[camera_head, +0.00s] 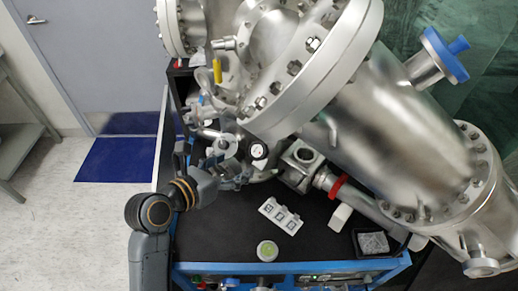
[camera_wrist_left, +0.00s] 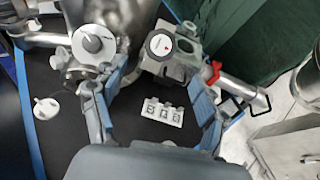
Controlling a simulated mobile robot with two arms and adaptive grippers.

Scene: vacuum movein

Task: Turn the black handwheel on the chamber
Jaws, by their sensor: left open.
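The black handwheel (camera_head: 258,150) is a small dark round knob with a white centre, on the metal chamber (camera_head: 385,125) fittings in the middle of the head view. In the left wrist view the handwheel (camera_wrist_left: 160,44) faces the camera, above the middle. My left gripper (camera_head: 238,174) comes in from the lower left, just below and left of the handwheel. In the wrist view the left gripper's (camera_wrist_left: 158,84) blue-grey fingers are spread wide with nothing between them, and the handwheel lies beyond the gap. I cannot tell whether a finger touches any fitting. My right gripper is not seen.
A silver-white knob (camera_wrist_left: 92,43) sits left of the handwheel, close to the left finger. A white three-part block (camera_head: 280,214) and a round green-white item (camera_head: 267,250) are on the black tabletop (camera_head: 215,235). A red-ringed pipe (camera_head: 338,187) runs to the right.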

